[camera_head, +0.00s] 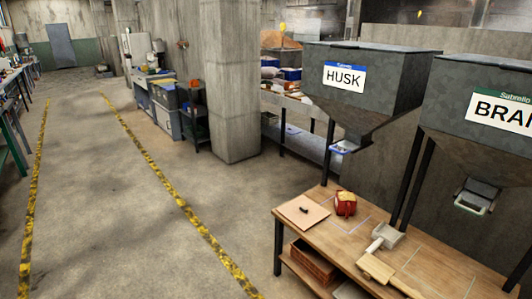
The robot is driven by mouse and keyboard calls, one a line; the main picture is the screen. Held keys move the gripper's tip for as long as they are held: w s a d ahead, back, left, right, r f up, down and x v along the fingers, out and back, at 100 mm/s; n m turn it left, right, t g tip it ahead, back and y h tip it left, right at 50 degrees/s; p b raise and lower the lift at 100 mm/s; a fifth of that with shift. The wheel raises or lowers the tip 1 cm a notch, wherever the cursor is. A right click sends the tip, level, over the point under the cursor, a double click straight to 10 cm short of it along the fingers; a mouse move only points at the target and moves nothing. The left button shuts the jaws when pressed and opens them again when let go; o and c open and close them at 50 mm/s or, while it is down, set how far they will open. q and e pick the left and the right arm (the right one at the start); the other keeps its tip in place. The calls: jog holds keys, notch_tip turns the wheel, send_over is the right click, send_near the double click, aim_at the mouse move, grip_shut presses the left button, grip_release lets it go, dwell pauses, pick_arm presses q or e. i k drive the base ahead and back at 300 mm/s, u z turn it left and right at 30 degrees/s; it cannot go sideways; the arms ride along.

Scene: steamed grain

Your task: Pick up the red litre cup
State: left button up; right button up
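A small red cup-like object (346,203) stands on the wooden bench (440,268) at the lower right of the head view. It has a pale patch on its front; it is too small to read. It sits just right of a brown board or sheet and behind a grey scoop. Neither of my grippers is in view, and nothing touches the red object.
The bench also carries a clipboard-like sheet (303,211) with a dark item on it, a grey scoop (386,237) and a wooden tool (385,273). HUSK (365,90) and BRAN (480,120) hoppers rise behind. A concrete pillar (230,90) stands mid-view. The floor at left is open.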

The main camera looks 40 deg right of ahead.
aim_at(345, 204)
jog(key=z, duration=0.3)
jog(key=i, duration=1.15)
jog(key=z, duration=1.2)
jog(key=i, duration=0.85)
jog(key=z, duration=0.95)
